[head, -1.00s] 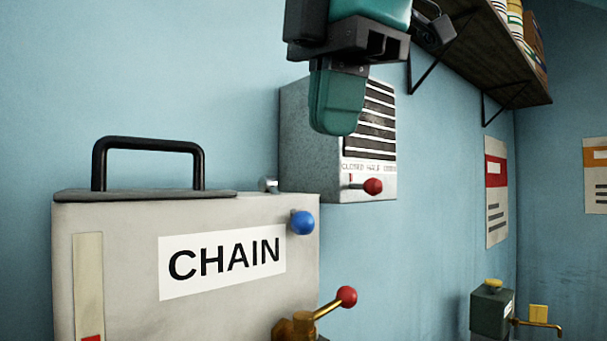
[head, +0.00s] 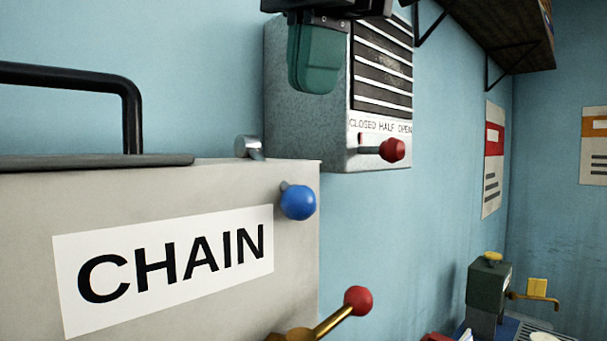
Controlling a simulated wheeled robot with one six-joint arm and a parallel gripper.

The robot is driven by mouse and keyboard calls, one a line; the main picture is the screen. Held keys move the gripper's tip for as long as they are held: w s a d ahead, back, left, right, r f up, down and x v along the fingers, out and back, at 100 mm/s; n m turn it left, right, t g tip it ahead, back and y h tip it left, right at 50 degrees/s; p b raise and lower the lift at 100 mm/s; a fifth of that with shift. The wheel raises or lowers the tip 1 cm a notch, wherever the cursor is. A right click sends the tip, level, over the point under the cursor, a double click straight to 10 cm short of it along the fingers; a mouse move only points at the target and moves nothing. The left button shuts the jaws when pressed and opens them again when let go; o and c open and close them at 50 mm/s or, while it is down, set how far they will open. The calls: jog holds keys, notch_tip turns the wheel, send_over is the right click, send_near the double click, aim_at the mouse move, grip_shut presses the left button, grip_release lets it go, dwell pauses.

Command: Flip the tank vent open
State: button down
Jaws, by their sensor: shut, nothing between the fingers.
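The grey tank (head: 150,193) labelled CHAIN fills the lower left of the head view. A blue ball knob (head: 298,202) sits near its upper right corner. A small silver cylindrical fitting (head: 249,146) stands at the tank's top edge, just left of the wall box. I cannot tell for certain which of these two belongs to the tank vent. My gripper (head: 314,68), with green fingers, is shut and empty. It hangs at the top of the view, above the knob and the fitting and apart from both.
A grey wall box (head: 315,125) has slats, a red-knobbed lever (head: 391,150) and CLOSED, HALF, OPEN marks. A black handle (head: 132,105) rises from the tank lid. A red-tipped brass valve lever (head: 357,300) projects below. A wooden shelf (head: 500,35) overhangs at upper right.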

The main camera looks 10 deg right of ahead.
aim_at(301, 186)
jog(key=b+x, duration=0.3)
jog(key=x, duration=0.5)
jog(key=shift+f, duration=0.2)
